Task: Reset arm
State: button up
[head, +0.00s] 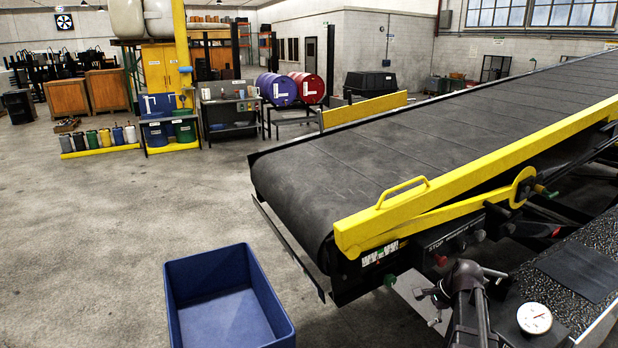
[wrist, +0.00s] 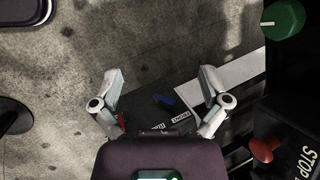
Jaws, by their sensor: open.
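My gripper (wrist: 157,82) shows in the wrist view with its two pale fingers spread wide and nothing between them. Beyond the fingers are a dark surface with small white labels (wrist: 182,118) and a small blue item (wrist: 164,101). In the head view my dark arm end and gripper (head: 428,306) show at the lower right, beside the front end of the belt loader (head: 345,165). Part of the arm is cut off by the bottom edge of that view.
The loader's control panel has a red button (wrist: 265,149), a green knob (wrist: 284,20) and STOP lettering, close to the right of my gripper. An empty blue bin (head: 208,268) stands on the floor left of the loader. Open concrete floor lies further left.

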jog(key=s+a+n+g+h, duration=0.1)
jog(key=s+a+n, duration=0.4)
jog(key=a+n, duration=0.3)
jog(key=s+a+f+n+g+h, duration=0.1)
jog(key=s+a+n, duration=0.4)
jog(key=a, duration=0.8)
jog(key=n+g+h, duration=0.1)
jog(key=n, duration=0.2)
jog(key=shift+a+f+h, duration=0.2)
jog(key=shift+f+h, duration=0.1)
